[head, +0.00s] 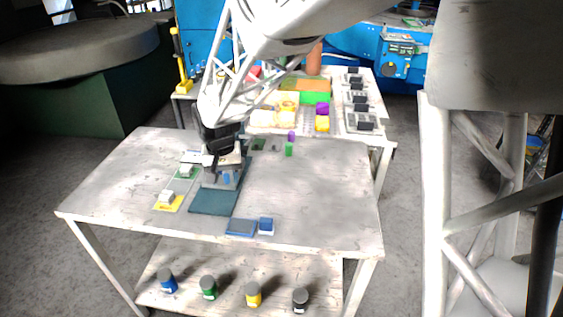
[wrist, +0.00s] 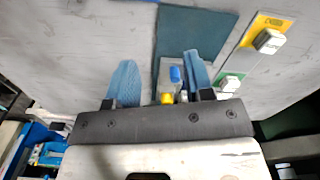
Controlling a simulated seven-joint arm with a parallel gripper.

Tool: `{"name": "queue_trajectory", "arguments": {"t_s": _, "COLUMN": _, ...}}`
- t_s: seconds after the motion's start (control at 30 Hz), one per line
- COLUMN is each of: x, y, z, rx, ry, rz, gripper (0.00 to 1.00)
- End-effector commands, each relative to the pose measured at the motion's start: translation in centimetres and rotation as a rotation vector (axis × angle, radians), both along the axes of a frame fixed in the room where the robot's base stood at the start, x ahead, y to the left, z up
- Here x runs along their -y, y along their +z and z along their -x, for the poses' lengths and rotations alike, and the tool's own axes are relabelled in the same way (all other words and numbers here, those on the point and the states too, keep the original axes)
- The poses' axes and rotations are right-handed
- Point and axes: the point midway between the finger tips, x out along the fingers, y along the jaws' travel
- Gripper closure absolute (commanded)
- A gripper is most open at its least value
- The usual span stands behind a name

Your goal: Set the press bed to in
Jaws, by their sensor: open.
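A dark teal plate (head: 213,201) lies on the white table and also shows at the top of the wrist view (wrist: 196,30). A grey part (wrist: 166,72) with a blue knob (wrist: 175,74) and a yellow piece (wrist: 167,98) adjoins it, seen between my fingers. I cannot tell which of these is the press bed, or its setting. My gripper (head: 224,168) is above the far end of the plate, its fingers (wrist: 160,58) open on both sides of the knob. I see nothing held. In the head view my gripper hides much of the press.
A strip left of the plate bears a yellow pad (head: 168,205) and a green pad (head: 185,174) with white blocks. A blue pad (head: 241,228) and blue block (head: 266,226) lie near the front edge. A green block (head: 289,150) stands farther back. The table's right side is clear.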

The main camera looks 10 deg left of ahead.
Motion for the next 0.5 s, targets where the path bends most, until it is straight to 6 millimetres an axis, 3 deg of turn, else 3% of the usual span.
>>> {"name": "queue_trajectory", "arguments": {"t_s": 0.5, "x": 6.5, "y": 3.4, "z": 0.4, "rx": 0.022, "ry": -0.036, "rz": -0.013, "gripper": 0.52}}
